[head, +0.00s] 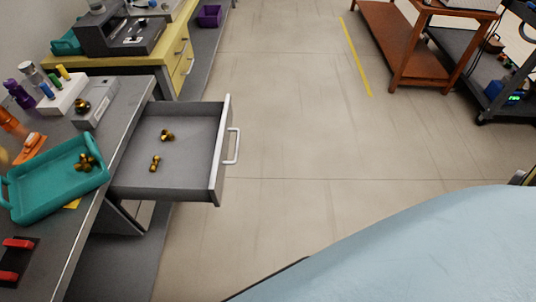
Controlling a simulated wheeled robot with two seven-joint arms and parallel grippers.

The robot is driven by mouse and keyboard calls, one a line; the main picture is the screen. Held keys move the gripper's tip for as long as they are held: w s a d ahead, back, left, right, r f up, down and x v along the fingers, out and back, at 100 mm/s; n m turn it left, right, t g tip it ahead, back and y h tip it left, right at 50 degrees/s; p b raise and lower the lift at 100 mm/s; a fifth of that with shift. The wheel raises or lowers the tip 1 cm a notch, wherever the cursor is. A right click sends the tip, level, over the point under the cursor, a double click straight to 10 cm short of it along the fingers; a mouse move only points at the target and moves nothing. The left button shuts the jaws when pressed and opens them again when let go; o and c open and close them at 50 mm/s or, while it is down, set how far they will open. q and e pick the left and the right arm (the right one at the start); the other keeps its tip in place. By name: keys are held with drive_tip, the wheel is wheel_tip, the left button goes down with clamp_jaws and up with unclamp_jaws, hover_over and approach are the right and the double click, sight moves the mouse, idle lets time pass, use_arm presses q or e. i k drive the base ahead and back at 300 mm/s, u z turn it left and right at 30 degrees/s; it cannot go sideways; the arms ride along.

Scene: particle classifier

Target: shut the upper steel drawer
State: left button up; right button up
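The upper steel drawer (185,180) is grey and stands pulled out from the steel bench (120,128) at the left of the head view. Its pale front panel (221,150) faces right and carries a white bar handle (233,147). Two small clusters of brass-coloured parts (167,135) lie inside on the drawer floor. Neither of my grippers shows in the head view. A large light blue surface fills the lower right corner and hides the floor there; I cannot tell what it is.
A teal tray (40,205) with brass parts sits on the bench top. Beyond stands a yellow cabinet (183,60) with drawers. A brown cart (392,50) and a dark cart (470,75) stand at the upper right. The floor (300,130) right of the drawer is clear.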

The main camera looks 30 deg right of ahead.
sight(191, 166)
drive_tip(key=z, duration=0.75)
drive_tip(key=k, duration=1)
drive_tip(key=z, duration=0.9)
drive_tip(key=i, duration=1.55)
drive_tip(key=u, duration=1.35)
drive_tip(key=i, duration=0.8)
drive_tip(key=u, duration=0.8)
